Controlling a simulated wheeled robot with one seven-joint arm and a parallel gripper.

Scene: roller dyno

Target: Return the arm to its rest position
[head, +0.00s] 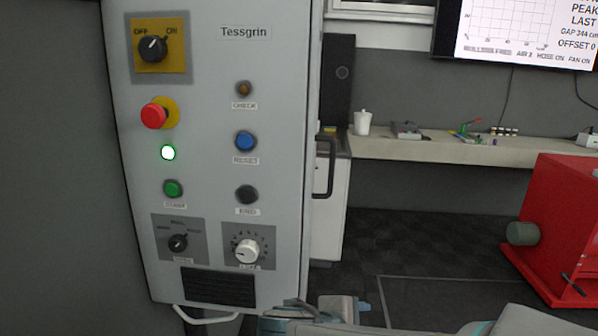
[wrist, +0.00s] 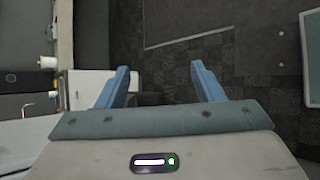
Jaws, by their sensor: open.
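My gripper (wrist: 160,84) shows in the wrist view with its two blue fingers spread apart and nothing between them. Dark carpet and a dark shape lie beyond the fingers. In the head view, part of my arm shows at the bottom edge, just below and right of the grey control cabinet (head: 222,60); the fingertips cannot be made out there.
A bench (head: 440,149) with a white mug (head: 362,123) and small items runs along the back wall. A red machine (head: 560,225) stands at right. Carpet between is clear.

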